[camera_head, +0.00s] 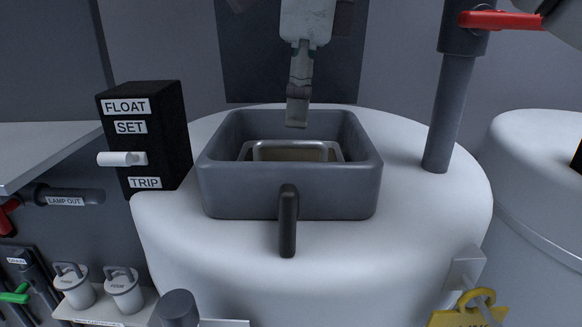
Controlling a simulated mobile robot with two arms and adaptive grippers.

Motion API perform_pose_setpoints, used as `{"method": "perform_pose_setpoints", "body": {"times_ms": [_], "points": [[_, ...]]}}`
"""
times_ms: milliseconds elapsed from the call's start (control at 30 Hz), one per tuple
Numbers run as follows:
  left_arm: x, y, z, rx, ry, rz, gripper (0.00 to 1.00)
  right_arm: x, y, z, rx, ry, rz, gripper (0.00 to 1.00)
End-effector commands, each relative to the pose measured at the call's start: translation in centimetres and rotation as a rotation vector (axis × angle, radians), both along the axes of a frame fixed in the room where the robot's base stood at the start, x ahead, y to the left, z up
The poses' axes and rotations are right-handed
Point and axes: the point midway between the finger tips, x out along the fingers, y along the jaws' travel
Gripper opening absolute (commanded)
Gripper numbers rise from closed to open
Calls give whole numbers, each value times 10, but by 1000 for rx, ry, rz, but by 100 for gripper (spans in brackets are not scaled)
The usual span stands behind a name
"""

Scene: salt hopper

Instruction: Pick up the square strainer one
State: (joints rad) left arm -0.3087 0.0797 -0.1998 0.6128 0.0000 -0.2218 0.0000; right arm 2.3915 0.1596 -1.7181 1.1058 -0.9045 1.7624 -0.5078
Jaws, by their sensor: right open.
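The square strainer (222,185) is a dark grey, square, open-topped box with rounded corners. It sits on top of a white rounded tank (420,215). A dark upright handle (288,220) stands out at its front. A lighter metal rim with a tan area shows inside it. My right gripper (297,118) comes down from the top middle, with its fingertip in front of the strainer's back wall in the picture. It is open and holds nothing. I cannot tell whether it touches the strainer. My left gripper is not in view.
A black box (160,140) labelled FLOAT, SET and TRIP stands close at the left. A grey pipe (450,110) with a red lever (500,20) rises at the right. White lidded cups (123,290) and a yellow padlock (468,315) are low in front.

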Motion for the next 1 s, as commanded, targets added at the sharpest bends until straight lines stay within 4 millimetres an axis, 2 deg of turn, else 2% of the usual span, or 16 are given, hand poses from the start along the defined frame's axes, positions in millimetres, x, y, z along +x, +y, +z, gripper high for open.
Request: {"method": "perform_pose_setpoints", "body": {"times_ms": [100, 200, 433, 533, 700, 933, 967, 1000], "points": [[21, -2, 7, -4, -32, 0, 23, 0, 2, -6, -1, 1, 1, 43], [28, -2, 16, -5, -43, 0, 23, 1, 4, -18, -3, 2, 3, 43], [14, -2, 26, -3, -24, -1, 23, 5, 8, -48, -1, 0, 1, 43], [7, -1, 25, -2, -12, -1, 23, 5, 9, -52, 1, -1, 0, 43], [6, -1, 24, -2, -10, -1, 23, 5, 9, -53, 1, -1, 0, 43], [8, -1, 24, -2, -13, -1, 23, 5, 9, -52, 1, -1, 0, 4], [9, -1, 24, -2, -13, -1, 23, 5, 9, -52, 1, -1, 0, 0], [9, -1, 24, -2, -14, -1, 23, 5, 9, -52, 1, -1, 0, 0]]}}
